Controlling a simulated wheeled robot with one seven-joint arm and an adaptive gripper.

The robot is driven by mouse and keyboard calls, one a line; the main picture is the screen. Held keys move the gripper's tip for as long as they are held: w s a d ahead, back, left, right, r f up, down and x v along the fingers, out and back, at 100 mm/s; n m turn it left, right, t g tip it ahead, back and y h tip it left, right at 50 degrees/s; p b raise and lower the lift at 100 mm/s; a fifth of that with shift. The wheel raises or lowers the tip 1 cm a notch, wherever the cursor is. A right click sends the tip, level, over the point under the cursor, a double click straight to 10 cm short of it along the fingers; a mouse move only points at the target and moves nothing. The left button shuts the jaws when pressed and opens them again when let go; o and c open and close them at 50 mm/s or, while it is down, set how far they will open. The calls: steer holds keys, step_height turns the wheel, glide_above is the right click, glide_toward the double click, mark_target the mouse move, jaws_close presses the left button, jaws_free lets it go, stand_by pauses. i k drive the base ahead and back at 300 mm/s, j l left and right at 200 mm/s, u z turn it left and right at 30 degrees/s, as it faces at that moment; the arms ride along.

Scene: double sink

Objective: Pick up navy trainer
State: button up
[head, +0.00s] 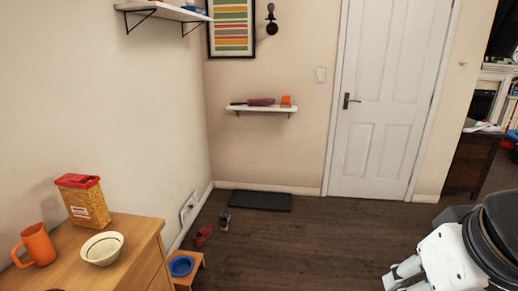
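A small dark navy-grey shoe (224,221), which looks like the navy trainer, lies on the wooden floor near the left wall. It is small and far off, so its details are hard to make out. My gripper (391,279) shows in part at the lower right of the head view, cut by the bottom edge. It is far from the shoe, to the right and much nearer to me. Whether its fingers are open or shut is not clear.
A red shoe (203,236) lies just left of the dark one. A dark mat (260,201) lies behind them. A low stool (195,272) with a blue bowl (181,266) and a wooden cabinet (140,235) stand at left. The middle floor is clear up to the white door (385,100).

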mark_target(224, 218)
steer(key=i, duration=1.9)
steer(key=i+u, duration=0.15)
steer(key=i, duration=0.3)
steer(key=i+l+u, duration=0.2)
steer(key=i, duration=0.25)
steer(key=i+l+u, duration=0.15)
steer(key=i, duration=0.3)
steer(key=i+l+u, duration=0.2)
steer(key=i, duration=0.2)
steer(key=i+l+u, duration=0.85)
steer(key=i+l, duration=0.1)
steer(key=l, duration=0.05)
